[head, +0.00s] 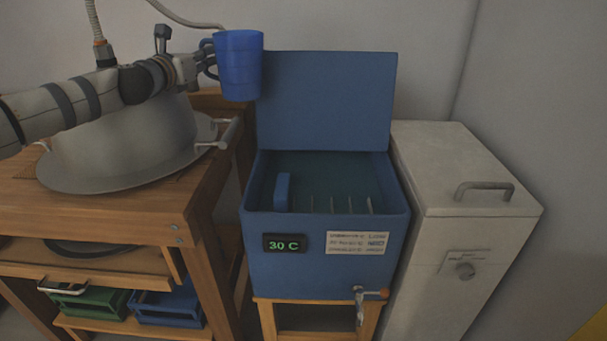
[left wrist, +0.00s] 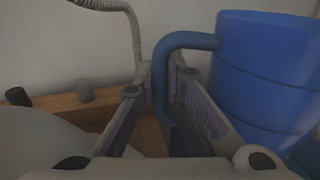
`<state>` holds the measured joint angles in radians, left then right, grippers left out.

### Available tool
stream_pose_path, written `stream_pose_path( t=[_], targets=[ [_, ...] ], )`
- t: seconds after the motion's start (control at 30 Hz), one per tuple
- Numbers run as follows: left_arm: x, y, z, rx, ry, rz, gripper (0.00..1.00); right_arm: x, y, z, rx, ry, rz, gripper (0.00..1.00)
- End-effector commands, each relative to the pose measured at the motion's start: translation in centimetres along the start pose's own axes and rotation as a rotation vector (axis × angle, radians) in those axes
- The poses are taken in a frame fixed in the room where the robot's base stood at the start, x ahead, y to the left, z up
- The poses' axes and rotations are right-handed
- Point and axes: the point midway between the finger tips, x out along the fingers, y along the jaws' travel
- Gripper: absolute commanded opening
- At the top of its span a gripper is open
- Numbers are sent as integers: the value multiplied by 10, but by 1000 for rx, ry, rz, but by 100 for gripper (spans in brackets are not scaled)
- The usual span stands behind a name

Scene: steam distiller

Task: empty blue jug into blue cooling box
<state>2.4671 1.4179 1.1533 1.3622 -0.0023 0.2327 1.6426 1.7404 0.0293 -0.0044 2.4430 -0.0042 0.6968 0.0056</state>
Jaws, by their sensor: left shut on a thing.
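The blue jug (head: 239,66) is upright in the air, left of the raised lid of the blue cooling box (head: 268,226). My left gripper (head: 207,66) is shut on the jug's handle, at the jug's left side. In the left wrist view the jug (left wrist: 265,75) fills the right side, and the gripper fingers (left wrist: 165,100) close around its handle. The jug's contents are hidden. The cooling box is open, its lid (head: 325,100) standing up at the back. Inside are dark liquid and several thin pale fins. Its display reads 30 C. My right gripper is not in view.
A wooden table (head: 150,215) at left bears a large metal vessel (head: 125,150) under my left arm. A pale cabinet (head: 455,165) with a handle stands right of the box. Blue and green crates (head: 165,305) sit on the lower shelf. A tap (head: 361,300) sticks out of the box's front.

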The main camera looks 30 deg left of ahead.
Motion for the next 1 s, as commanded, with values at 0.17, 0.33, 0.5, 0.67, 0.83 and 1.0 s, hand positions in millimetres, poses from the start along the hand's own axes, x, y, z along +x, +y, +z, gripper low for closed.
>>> stream_pose_path(
  t=[0.17, 0.33, 0.5, 0.67, 0.83, 1.0],
  targets=[
    [-2, 9, 12, -4, -6, -7, 0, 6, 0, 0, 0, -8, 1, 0],
    [-3, 13, 16, -3, -4, -10, 0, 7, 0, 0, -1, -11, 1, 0],
    [-4, 14, 17, -2, -4, -11, 0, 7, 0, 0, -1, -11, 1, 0],
    [-3, 14, 17, -2, -4, -11, 0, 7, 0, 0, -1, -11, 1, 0],
    [-4, 12, 18, 15, -5, -12, 0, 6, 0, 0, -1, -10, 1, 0],
    [-4, 8, 16, 72, -4, -13, 0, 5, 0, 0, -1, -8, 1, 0]
  ],
)
